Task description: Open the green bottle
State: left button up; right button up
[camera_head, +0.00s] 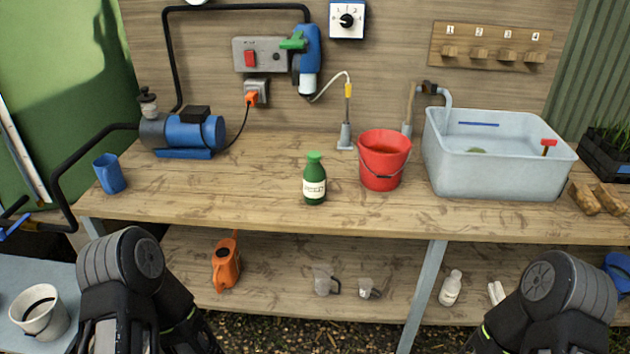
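The green bottle (315,190) stands upright on the wooden workbench (240,190), near its front edge and left of the red bucket. It has a pale label and a lighter green cap (314,156), which sits on its top. My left arm shows at the bottom left and my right arm at the bottom right, both in front of the bench and well apart from the bottle. The fingers of both grippers are outside the picture.
A red bucket (383,162) stands right of the bottle, and a grey basin (498,172) farther right. A blue pump (187,133) and blue mug (109,174) are at the left. An orange container (227,265) is on the lower shelf. The bench left of the bottle is clear.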

aim_at(314, 175)
jog(key=i+j+z, duration=0.2)
jog(key=j, duration=0.2)
jog(key=i+j+z, duration=0.2)
jog(key=j, duration=0.15)
jog(key=j+z, duration=0.2)
jog(key=j, duration=0.25)
jog(key=i, duration=0.05)
